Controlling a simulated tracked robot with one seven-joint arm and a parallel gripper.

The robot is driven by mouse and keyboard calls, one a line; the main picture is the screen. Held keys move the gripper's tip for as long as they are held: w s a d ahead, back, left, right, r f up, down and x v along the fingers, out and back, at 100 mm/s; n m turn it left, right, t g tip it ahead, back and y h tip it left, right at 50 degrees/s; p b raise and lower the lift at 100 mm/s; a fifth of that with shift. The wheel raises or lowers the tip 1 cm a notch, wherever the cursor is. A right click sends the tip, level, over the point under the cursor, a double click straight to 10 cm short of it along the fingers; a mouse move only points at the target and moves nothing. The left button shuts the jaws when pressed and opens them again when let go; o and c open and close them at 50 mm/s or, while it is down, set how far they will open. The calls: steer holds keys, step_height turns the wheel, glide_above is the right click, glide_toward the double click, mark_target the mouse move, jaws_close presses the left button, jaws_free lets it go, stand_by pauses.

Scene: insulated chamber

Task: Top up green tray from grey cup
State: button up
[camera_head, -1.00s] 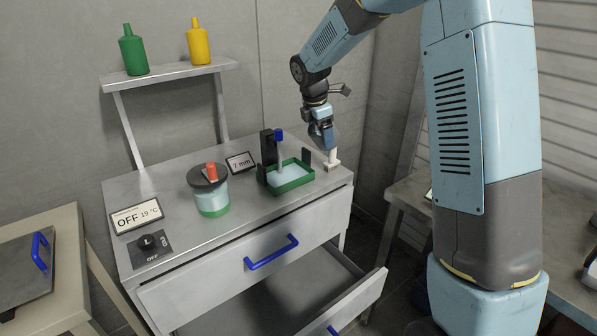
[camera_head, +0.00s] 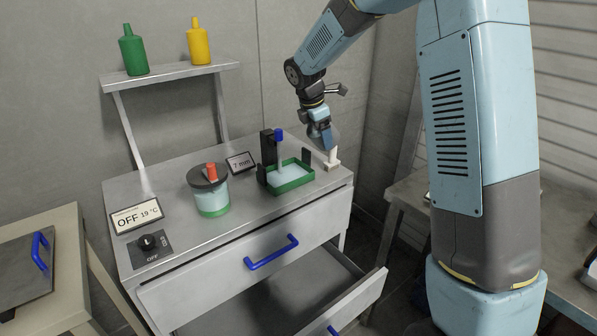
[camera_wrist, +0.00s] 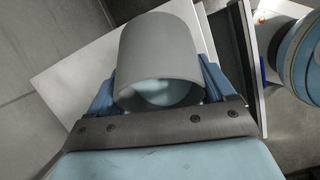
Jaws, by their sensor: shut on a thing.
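The green tray (camera_head: 298,184) stands on the cabinet top and holds pale blue liquid. A black stand and a blue-topped post rise at it. My gripper (camera_head: 322,138) is shut on the grey cup (camera_wrist: 160,45), above the cabinet's back right corner, to the right of the tray and higher than it. In the wrist view the cup sits between my fingers (camera_wrist: 160,92), with light blue liquid inside. In the head view the cup is mostly hidden by my gripper.
A white post (camera_head: 332,160) stands close below my gripper. A lidded jar (camera_head: 211,195), a "7 mm" display (camera_head: 240,162), an "OFF 19 °C" display (camera_head: 136,216) and a knob (camera_head: 149,243) share the top. The lower drawer (camera_head: 300,300) is open.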

steer(key=shift+s+a+r+t+h, duration=0.1)
steer(key=shift+a+r+t+h, duration=0.15)
steer(key=shift+t+h, duration=0.25)
stand_by(1.4)
steer(key=shift+f+h, duration=0.45)
steer(key=shift+h, duration=0.35)
steer(key=shift+s+t, duration=0.1)
steer(key=shift+t, duration=0.3)
stand_by(0.3)
steer(key=shift+d+r, duration=0.1)
steer(key=shift+r+g+y, duration=0.3)
steer(key=shift+g+y, duration=0.2)
steer(key=shift+y, duration=0.5)
steer(key=shift+d+f, duration=0.1)
